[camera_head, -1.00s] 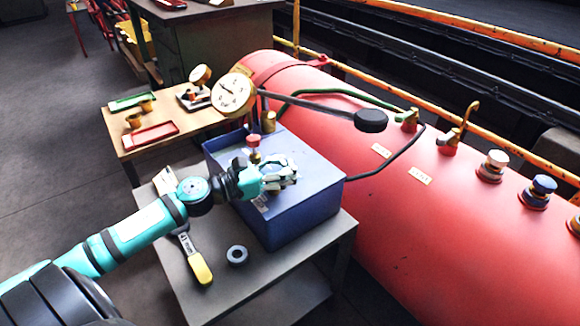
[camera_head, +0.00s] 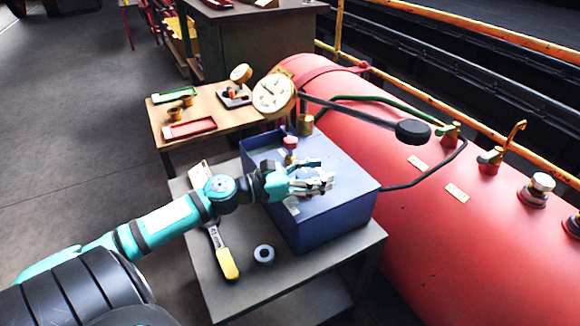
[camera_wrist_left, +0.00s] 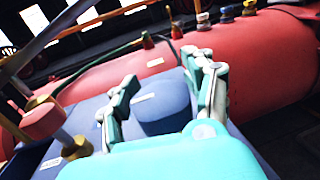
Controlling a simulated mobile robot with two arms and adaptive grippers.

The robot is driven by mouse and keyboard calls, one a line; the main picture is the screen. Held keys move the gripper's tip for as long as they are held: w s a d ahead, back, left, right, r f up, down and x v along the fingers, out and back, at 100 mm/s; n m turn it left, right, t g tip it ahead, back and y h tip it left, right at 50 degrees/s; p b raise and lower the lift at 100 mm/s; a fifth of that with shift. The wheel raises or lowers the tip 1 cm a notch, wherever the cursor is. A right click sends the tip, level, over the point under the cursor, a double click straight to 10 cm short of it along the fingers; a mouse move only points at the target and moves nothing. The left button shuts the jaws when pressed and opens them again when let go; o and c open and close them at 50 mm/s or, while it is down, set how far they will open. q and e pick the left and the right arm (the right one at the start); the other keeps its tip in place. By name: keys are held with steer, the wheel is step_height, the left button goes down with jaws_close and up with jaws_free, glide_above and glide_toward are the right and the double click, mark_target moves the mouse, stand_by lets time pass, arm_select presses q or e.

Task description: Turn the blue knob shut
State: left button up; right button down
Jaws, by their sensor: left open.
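My right gripper is not in view.
A pressure gauge (camera_head: 273,95) and a rod with a black end (camera_head: 412,132) rise behind the box. A yellow-handled wrench (camera_head: 226,262) and grey ring (camera_head: 263,254) lie on the table.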

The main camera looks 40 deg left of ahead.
arm_select(q)
steer(key=v, duration=1)
steer(key=shift+s+a, duration=0.2)
steer(key=shift+s, duration=0.1)
steer(key=shift+f, duration=0.1)
